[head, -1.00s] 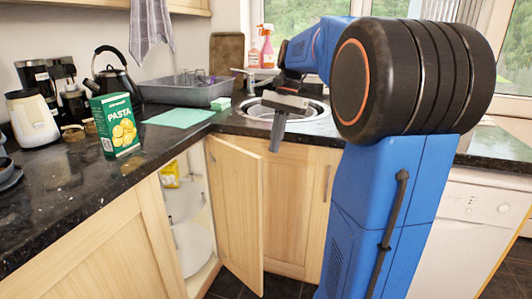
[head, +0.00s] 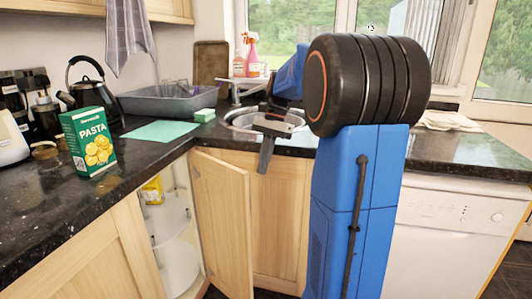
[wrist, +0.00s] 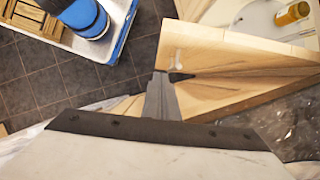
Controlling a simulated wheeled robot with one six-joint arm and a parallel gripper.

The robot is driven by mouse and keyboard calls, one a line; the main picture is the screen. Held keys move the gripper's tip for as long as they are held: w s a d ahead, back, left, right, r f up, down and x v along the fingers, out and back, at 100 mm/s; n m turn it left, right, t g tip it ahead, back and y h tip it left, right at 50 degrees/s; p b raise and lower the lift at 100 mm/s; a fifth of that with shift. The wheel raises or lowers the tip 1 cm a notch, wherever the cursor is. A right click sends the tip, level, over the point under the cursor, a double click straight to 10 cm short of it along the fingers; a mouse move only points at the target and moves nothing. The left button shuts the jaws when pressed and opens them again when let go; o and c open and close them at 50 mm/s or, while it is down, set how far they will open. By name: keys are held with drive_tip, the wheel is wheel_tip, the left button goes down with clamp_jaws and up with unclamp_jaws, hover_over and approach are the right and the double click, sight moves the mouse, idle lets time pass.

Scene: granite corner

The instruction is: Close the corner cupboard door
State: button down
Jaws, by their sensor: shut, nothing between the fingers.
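The corner cupboard door (head: 222,222) is light wood and stands open, swung out from the corner cabinet. In the wrist view the door (wrist: 205,60) shows from above, with its top edge near my fingers. My gripper (head: 266,155) is shut and empty, pointing down at about the height of the door's top, just right of it in the head view. My gripper also shows in the wrist view (wrist: 160,85), its fingertips over or beside the door; I cannot tell whether they touch. The open cupboard (head: 172,225) shows white round shelves and a yellow packet (head: 152,190).
A green pasta box (head: 89,141) stands on the dark counter (head: 40,205) at left. A dish rack (head: 168,98), a sink (head: 240,122) and spray bottles are behind. A white dishwasher (head: 450,235) is at right. Dark floor tiles (wrist: 35,70) lie below.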

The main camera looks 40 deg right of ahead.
sight(248, 188)
drive_tip(key=shift+s+a+f, duration=0.2)
drive_tip(key=shift+a+f, duration=0.2)
drive_tip(key=shift+a, duration=0.4)
drive_tip(key=shift+s+a+f, duration=0.2)
drive_tip(key=shift+a+f, duration=0.2)
drive_tip(key=shift+a, duration=0.45)
drive_tip(key=shift+s+a+f, duration=0.2)
drive_tip(key=shift+a+f, duration=0.2)
drive_tip(key=shift+a, duration=0.4)
drive_tip(key=shift+a, duration=0.1)
drive_tip(key=shift+s+a, duration=0.2)
drive_tip(key=shift+a, duration=0.35)
drive_tip(key=w+a+m+t, duration=0.2)
drive_tip(key=a+m, duration=0.3)
drive_tip(key=a, duration=0.8)
drive_tip(key=w+a+m+t, duration=0.1)
drive_tip(key=w+a+m, duration=0.3)
drive_tip(key=a, duration=0.9)
drive_tip(key=shift+a+m+t+h, duration=0.3)
drive_tip(key=shift+m+t+h, duration=0.1)
drive_tip(key=shift+m, duration=0.3)
